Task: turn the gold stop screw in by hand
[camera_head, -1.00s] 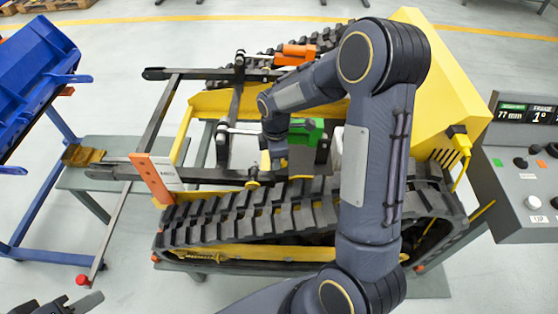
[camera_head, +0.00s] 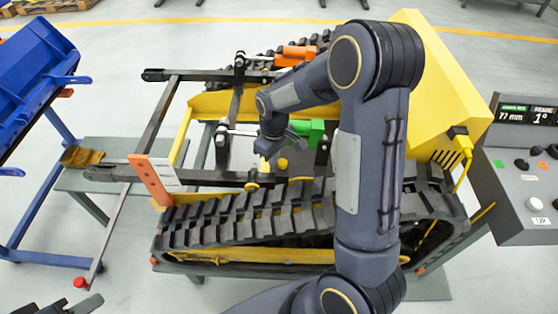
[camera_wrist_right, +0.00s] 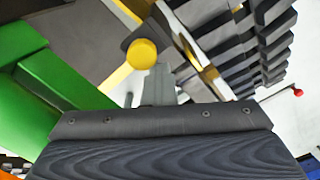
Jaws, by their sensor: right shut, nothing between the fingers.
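The gold stop screw shows in the right wrist view as a round yellow-gold head (camera_wrist_right: 142,53), just beyond the fingertips. In the head view it is a small yellow knob (camera_head: 282,163) below the green cylinder. My right gripper (camera_head: 266,153) is beside the screw head, to its left in the head view. In the right wrist view its grey fingers (camera_wrist_right: 158,86) are together and empty. They look apart from the head, though the exact gap is hard to judge. Part of my left gripper (camera_head: 68,304) shows at the lower left edge, cut off by the frame.
The green cylinder (camera_head: 309,132) lies close to my right gripper. Black frame bars (camera_head: 210,175) and a rubber track (camera_head: 260,215) surround the spot. A control console (camera_head: 520,180) stands at the right and a blue bin (camera_head: 35,85) at the left.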

